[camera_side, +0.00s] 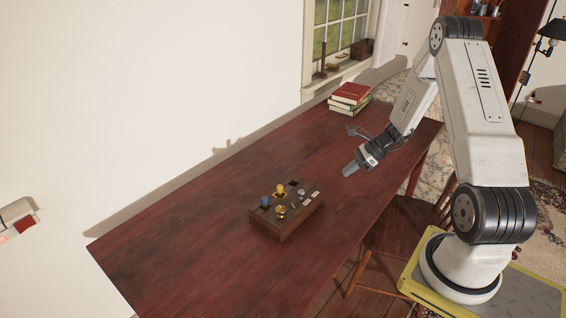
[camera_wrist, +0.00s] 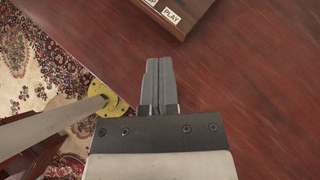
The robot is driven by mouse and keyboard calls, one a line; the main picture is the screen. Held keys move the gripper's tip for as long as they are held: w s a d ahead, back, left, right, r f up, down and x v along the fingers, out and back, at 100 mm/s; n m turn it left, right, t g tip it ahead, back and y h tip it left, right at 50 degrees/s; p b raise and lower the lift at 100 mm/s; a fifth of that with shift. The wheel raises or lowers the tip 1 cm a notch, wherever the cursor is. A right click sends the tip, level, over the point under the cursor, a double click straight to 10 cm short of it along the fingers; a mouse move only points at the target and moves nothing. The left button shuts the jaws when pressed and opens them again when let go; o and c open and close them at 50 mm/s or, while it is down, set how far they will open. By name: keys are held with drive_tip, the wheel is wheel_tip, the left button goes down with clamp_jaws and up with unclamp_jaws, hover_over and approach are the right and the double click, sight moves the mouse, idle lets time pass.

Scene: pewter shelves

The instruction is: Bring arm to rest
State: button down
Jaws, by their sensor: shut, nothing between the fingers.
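My gripper (camera_side: 350,171) hangs above the dark red wooden table, to the upper right of a brown control box in the side view. Its fingers are shut and empty. They also show shut together in the middle of the wrist view (camera_wrist: 159,62). The control box (camera_side: 284,232) stands on the table and has a blue knob (camera_side: 265,202), yellow knobs and a silver knob on top. In the wrist view only a corner of the box (camera_wrist: 178,22) shows at the top, with a label reading PLAY. My gripper is apart from the box.
The table (camera_side: 180,245) is mostly bare around the box. A stack of red and green books (camera_side: 350,97) lies at its far end by the window. A wooden chair (camera_side: 400,225) stands at the near side, below my arm. A patterned rug (camera_wrist: 40,55) covers the floor.

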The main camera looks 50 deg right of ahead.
drive_tip(key=shift+s+d+r, duration=0.15)
drive_tip(key=shift+r, duration=0.05)
idle(0.3)
drive_tip(key=s+a+r+n+g+h, duration=0.1)
drive_tip(key=s+a+r+n+h, duration=0.1)
drive_tip(key=a+n, duration=0.6)
drive_tip(key=s+a+r+n+g+h, duration=0.1)
drive_tip(key=s+a+r+n+h, duration=0.1)
drive_tip(key=a+r+n, duration=0.3)
drive_tip(key=s+a+r+n+g+h, duration=0.1)
drive_tip(key=a+r+n, duration=0.3)
drive_tip(key=a+n, duration=0.9)
drive_tip(key=shift+s+r+n+g+h, duration=0.15)
drive_tip(key=shift+s+n+g+h, duration=0.3)
drive_tip(key=shift+s+h, duration=0.2)
